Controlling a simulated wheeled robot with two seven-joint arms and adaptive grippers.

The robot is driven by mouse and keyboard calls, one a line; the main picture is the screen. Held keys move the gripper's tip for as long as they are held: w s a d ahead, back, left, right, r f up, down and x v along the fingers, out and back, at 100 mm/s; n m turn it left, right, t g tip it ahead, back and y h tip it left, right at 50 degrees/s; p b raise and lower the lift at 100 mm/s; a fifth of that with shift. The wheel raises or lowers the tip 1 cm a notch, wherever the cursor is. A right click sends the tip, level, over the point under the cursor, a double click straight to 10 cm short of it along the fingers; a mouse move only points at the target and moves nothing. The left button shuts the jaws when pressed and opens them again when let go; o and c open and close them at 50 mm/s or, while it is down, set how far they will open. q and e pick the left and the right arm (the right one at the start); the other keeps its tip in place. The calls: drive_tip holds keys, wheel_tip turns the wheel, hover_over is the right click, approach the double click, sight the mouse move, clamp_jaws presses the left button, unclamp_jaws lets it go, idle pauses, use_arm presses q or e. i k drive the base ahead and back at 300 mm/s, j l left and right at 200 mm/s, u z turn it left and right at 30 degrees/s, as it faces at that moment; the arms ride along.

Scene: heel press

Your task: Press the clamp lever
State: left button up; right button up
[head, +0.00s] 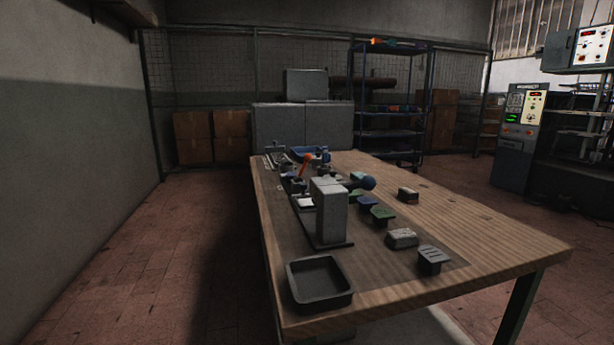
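An orange lever (305,166) stands up, slightly tilted, from a small clamp-like fixture toward the far left part of the workbench (470,222). Its base is partly hidden behind a grey upright block (331,212) on a dark flat base. A small white piece (306,202) lies beside the block. Neither of my grippers shows in the head view.
A dark empty tray (319,300) sits at the near left corner. Blue tooling (310,153) stands at the far end. Green pieces (381,213) and grey blocks (402,238) lie right of the upright block. The bench's right side is mostly clear.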

sight(308, 157)
drive_tip(key=j+z, duration=0.3)
drive_tip(key=j, duration=2.2)
